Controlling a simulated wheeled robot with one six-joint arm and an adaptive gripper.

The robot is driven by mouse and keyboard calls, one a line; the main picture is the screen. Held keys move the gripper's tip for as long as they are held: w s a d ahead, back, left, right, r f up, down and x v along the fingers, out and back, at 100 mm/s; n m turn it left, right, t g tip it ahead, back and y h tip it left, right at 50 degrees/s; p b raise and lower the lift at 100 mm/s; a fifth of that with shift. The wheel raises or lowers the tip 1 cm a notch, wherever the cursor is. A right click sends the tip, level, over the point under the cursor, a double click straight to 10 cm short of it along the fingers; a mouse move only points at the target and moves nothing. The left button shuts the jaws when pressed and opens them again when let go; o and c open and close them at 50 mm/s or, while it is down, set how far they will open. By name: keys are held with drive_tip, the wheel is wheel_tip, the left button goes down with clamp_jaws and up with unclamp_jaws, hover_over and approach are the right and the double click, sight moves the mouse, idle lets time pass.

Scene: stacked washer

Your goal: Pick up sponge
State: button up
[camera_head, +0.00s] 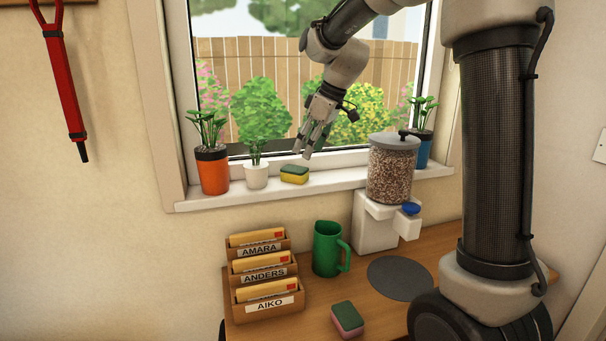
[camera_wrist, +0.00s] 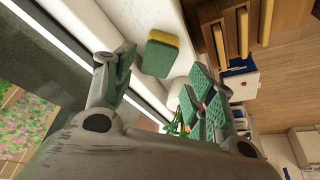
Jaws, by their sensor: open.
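A yellow sponge with a green top (camera_head: 295,174) lies flat on the white windowsill, right of the small white pot. It also shows in the wrist view (camera_wrist: 158,58), ahead of and between my fingers. My gripper (camera_head: 303,153) is open and empty, pointing down just above and slightly right of this sponge, apart from it. In the wrist view my gripper (camera_wrist: 160,68) has its two fingers spread wide. A second sponge, pink with a green top (camera_head: 347,319), lies on the wooden table near its front edge.
An orange pot (camera_head: 213,172) and a small white pot (camera_head: 256,177) stand left on the sill (camera_head: 330,183). A grain dispenser (camera_head: 391,172) and a blue pot (camera_head: 424,150) are right. Below are a green mug (camera_head: 328,250) and letter trays (camera_head: 268,308).

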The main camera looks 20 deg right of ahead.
sight(301, 169)
drive_tip(key=x, duration=0.7)
drive_tip(key=shift+s+d+f, duration=0.1)
drive_tip(key=shift+f, duration=0.3)
drive_tip(key=shift+c, duration=0.2)
drive_tip(key=c, duration=0.4)
